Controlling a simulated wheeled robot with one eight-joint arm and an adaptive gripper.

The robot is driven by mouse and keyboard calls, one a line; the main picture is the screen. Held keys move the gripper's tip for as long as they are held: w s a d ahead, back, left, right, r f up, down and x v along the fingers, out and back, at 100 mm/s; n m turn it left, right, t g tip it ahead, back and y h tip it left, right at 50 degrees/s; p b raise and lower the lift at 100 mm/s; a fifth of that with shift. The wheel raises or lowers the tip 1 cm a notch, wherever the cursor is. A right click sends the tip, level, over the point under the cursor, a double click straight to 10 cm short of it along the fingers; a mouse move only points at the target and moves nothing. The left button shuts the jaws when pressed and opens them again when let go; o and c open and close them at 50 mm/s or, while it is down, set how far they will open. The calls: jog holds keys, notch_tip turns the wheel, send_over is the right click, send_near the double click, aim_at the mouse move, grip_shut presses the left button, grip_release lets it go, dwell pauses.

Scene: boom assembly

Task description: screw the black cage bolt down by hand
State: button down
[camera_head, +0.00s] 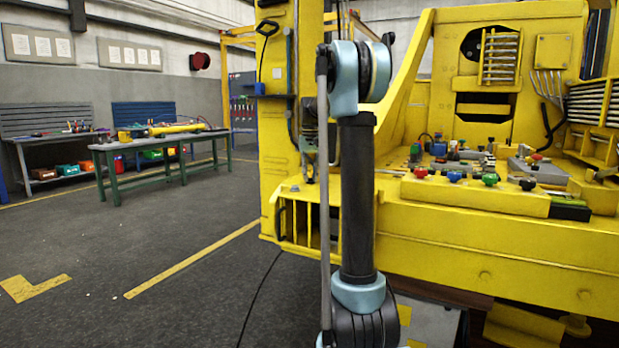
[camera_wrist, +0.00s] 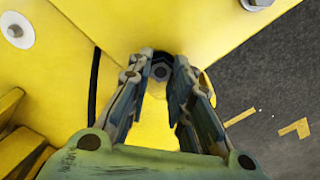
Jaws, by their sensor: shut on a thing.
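The black cage bolt (camera_wrist: 161,71) shows in the wrist view as a dark round part with a lighter, nut-like centre, seen end on between my fingertips. My gripper (camera_wrist: 163,59) is shut on it, one finger on each side. The bolt sits at the yellow machine surface (camera_wrist: 125,30). Its thread and how deep it is seated are hidden. In the head view my own arm stands in front of the yellow machine (camera_head: 480,240), and neither my gripper nor the bolt can be made out there.
In the wrist view, a pale round fitting (camera_wrist: 17,30) lies upper left and a bolt head (camera_wrist: 257,4) upper right. In the head view, several coloured knobs (camera_head: 489,179) stand on the machine deck. A green workbench (camera_head: 165,145) is at the left, with open floor before it.

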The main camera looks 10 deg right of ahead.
jog(key=m, duration=0.4)
jog(key=shift+m, duration=0.3)
jog(key=m, duration=0.4)
jog(key=shift+m, duration=0.3)
jog(key=m, duration=0.4)
jog(key=shift+m, duration=0.3)
jog(key=m, duration=0.4)
jog(key=shift+m, duration=0.3)
jog(key=c, duration=1.4)
grip_release()
jog(key=shift+c, duration=0.2)
